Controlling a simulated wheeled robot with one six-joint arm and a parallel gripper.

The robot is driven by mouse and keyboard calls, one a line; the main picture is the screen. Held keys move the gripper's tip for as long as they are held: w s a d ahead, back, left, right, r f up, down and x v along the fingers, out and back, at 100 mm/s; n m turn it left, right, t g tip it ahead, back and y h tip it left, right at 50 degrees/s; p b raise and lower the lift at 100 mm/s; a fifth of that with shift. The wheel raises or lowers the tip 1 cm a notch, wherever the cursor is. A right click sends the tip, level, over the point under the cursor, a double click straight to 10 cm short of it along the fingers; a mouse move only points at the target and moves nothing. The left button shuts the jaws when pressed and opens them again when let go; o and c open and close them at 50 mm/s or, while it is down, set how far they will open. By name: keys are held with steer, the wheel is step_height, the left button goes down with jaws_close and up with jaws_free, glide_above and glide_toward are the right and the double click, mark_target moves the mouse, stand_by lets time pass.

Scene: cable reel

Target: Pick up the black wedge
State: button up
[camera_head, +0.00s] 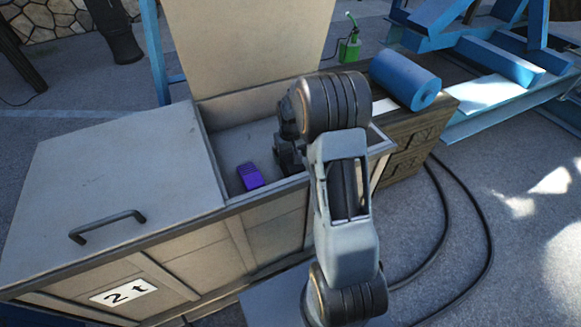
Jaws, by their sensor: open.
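I cannot make out a black wedge in the head view. My gripper (289,158) shows only in part, as a dark shape at the end of my arm, low inside the open part of a large grey box (118,165). It is open. My arm hides much of it and the right part of the box's inside. Whether the wedge is there, I cannot tell. A small purple block (250,177) lies in the box, left of my gripper and apart from it.
The box has a raised lid (245,45) behind the opening and a black handle (107,227) on its closed left part. A blue cylinder (405,78) lies on a wooden stack (420,130) to the right. A green can (349,50) stands behind. Black cable lies on the floor at right.

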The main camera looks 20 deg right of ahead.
steer(key=shift+w+f+b, duration=0.1)
steer(key=shift+f+b, duration=0.75)
steer(key=shift+f, duration=1.9)
steer(key=shift+d+r, duration=0.1)
steer(key=c, duration=1.4)
